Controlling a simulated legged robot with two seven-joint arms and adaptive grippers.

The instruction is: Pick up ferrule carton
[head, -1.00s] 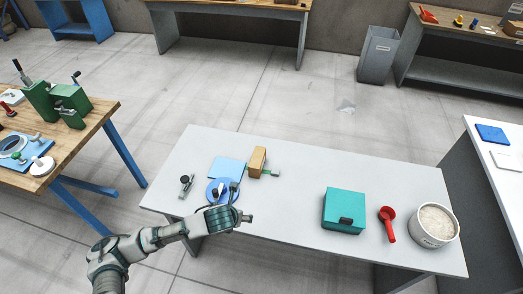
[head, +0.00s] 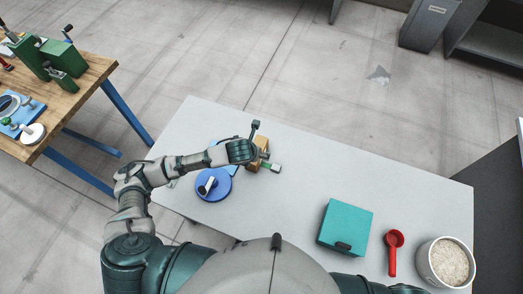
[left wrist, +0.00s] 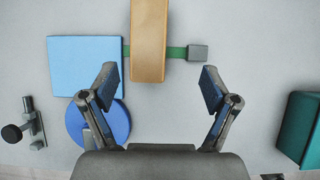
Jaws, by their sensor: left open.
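I take the tan block-shaped box to be the ferrule carton (head: 263,143); it lies on the light grey table with a green bar running beneath or behind it. In the left wrist view the carton (left wrist: 149,40) is at top centre, partly cut off by the frame edge. My left gripper (head: 260,140) is over the carton in the head view and hides part of it. In the left wrist view my left gripper (left wrist: 158,84) is open and empty, its fingers spread wider than the carton, which is ahead of them. My right gripper is not in view.
A light blue square (left wrist: 85,66) and a blue disc (head: 213,185) lie left of the carton. A grey block (left wrist: 198,52) ends the green bar. A teal box (head: 345,225), red scoop (head: 394,240) and white tub (head: 428,265) stand at right. The table's middle is clear.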

